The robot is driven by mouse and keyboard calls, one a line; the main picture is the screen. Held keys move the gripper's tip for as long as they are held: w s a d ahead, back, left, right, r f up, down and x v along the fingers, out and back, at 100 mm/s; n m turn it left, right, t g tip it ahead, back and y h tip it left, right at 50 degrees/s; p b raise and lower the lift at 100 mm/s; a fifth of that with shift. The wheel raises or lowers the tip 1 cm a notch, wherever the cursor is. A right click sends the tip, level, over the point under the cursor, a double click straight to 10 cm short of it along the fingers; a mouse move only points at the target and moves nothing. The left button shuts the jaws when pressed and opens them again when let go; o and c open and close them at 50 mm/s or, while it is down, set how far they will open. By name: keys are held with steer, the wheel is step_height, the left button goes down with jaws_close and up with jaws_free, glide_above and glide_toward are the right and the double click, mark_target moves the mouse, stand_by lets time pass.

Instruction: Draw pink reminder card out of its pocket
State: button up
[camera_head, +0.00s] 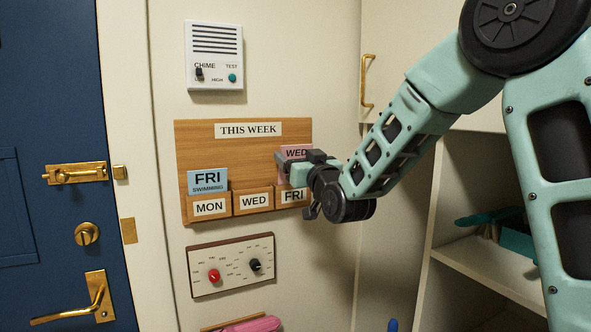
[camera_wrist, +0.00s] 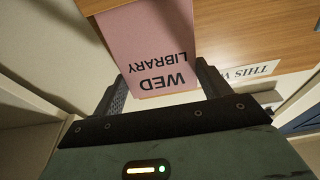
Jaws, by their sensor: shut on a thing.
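The pink card (camera_head: 296,152), marked "WED" and "LIBRARY" in the wrist view (camera_wrist: 150,45), stands above the right pocket labelled "FRI" (camera_head: 293,196) on the wooden "THIS WEEK" board (camera_head: 230,155). My gripper (camera_head: 284,163) is shut on the pink card, with one finger at each side edge, as the wrist view also shows (camera_wrist: 158,85). My gripper covers part of the card in the head view. The card's lower end reaches the pocket's top; I cannot tell how deep it sits.
A blue "FRI SWIMMING" card (camera_head: 207,181) stands in the left pocket, "MON" (camera_head: 209,207). The middle pocket, "WED" (camera_head: 254,201), shows no card. A chime box (camera_head: 214,54) hangs above and a dial panel (camera_head: 232,265) below. A cabinet with a brass handle (camera_head: 367,81) stands right.

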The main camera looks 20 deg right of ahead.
steer(key=shift+s+r+p, duration=0.25)
steer(key=shift+r+p, duration=0.15)
steer(key=shift+r, duration=0.75)
steer(key=shift+s, duration=0.1)
steer(key=s+r+b, duration=0.1)
steer(key=s, duration=0.6)
steer(key=shift+r+b, duration=0.25)
steer(key=shift+b, duration=0.05)
